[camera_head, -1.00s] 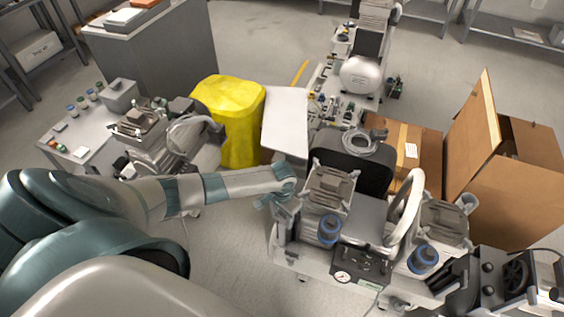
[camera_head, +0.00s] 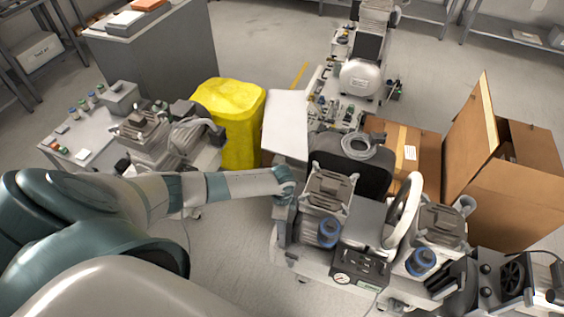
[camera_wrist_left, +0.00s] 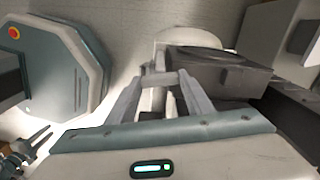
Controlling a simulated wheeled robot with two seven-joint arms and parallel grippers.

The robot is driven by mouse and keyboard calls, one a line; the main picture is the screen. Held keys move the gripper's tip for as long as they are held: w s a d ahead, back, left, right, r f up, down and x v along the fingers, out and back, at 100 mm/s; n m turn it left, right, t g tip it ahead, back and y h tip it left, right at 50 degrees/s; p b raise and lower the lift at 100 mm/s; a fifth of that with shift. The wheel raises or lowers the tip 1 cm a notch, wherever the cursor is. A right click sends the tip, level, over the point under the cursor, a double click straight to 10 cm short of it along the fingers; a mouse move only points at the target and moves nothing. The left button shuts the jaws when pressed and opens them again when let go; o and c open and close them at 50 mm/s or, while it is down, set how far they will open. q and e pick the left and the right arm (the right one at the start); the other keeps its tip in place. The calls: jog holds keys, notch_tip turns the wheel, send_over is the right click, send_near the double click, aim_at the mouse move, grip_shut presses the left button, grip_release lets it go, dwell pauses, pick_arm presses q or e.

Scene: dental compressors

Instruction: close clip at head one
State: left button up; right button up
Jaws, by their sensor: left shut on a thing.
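My left gripper (camera_head: 284,200) reaches in from the left to the left side of the nearer-left compressor head (camera_head: 327,188) on the cart. In the left wrist view its fingers (camera_wrist_left: 160,78) come together on a small grey part, seemingly the clip (camera_wrist_left: 156,68), beside the dark head (camera_wrist_left: 205,58). The fingers and the arm hide much of the clip, and I cannot tell its angle. What looks like my right gripper (camera_wrist_left: 36,146) shows at the lower left of the left wrist view, fingers apart and empty, away from the head.
A second head (camera_head: 442,224) stands to the right, past a pale curved hose (camera_head: 403,210). A gauge panel (camera_head: 358,268) is at the cart's front. A yellow bin (camera_head: 235,120) stands behind, left; open cardboard boxes (camera_head: 510,190) stand right. Floor is clear left of the cart.

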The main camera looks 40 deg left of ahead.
pick_arm(q)
jog(key=shift+w+m, duration=0.1)
jog(key=shift+m, duration=1.2)
jog(key=o, duration=1.1)
jog(key=shift+c, duration=0.2)
jog(key=shift+r, duration=0.1)
jog(key=shift+r, duration=0.5)
notch_tip(320, 180, up, 16)
jog(key=b, duration=0.2)
jog(key=shift+r, duration=0.15)
